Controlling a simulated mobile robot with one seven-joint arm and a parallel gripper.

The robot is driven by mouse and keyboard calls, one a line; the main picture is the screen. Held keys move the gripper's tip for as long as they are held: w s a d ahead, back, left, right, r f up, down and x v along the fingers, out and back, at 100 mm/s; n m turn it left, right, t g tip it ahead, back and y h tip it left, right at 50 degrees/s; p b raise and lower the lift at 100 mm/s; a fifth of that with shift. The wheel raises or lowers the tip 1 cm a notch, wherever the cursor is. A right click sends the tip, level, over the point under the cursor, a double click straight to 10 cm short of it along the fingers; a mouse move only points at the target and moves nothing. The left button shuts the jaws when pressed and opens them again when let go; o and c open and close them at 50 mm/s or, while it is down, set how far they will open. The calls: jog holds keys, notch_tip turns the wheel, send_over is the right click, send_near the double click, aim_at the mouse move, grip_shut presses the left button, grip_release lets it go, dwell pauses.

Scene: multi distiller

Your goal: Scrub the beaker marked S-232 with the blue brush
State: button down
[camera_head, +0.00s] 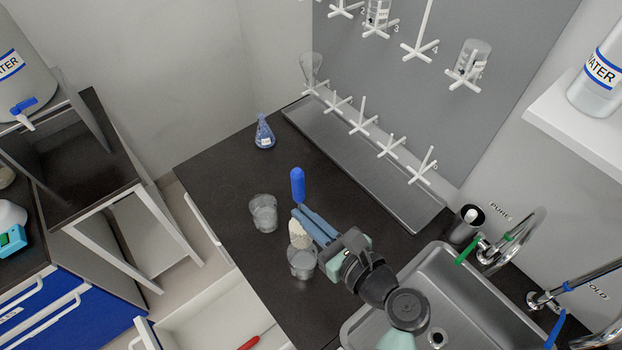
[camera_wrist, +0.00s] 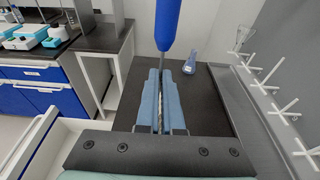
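My gripper (camera_head: 303,214) is shut on the thin stem of the blue brush, between its handle and its bristles. The brush's blue handle (camera_head: 297,185) points up, and its whitish bristle head (camera_head: 299,234) hangs below the fingers. In the wrist view the handle (camera_wrist: 167,22) rises above the closed fingers (camera_wrist: 159,85). A clear beaker (camera_head: 302,266) stands on the dark counter under the bristles, which overlap its mouth; I cannot tell how deep they reach. A second clear beaker (camera_head: 264,215) stands to its left. No S-232 marking is readable on either.
A flask with blue contents (camera_head: 265,136) stands farther back on the counter. A metal tray (camera_head: 360,165) and a pegboard (camera_head: 445,95) line the wall. A sink (camera_head: 435,290) lies at right. An open drawer (camera_head: 205,305) juts out at the front left.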

jog(key=shift+w+f, duration=0.1)
jog(key=shift+w, duration=0.05)
jog(key=f+b, duration=0.3)
jog(key=b, duration=0.1)
jog(key=f+b, duration=0.2)
jog(key=shift+s+f, duration=0.3)
jog(key=shift+p, duration=0.55)
dwell(1.6)
notch_tip(320, 180, down, 9)
jog(key=b, duration=0.5)
jog(key=shift+b, duration=0.35)
dwell(0.6)
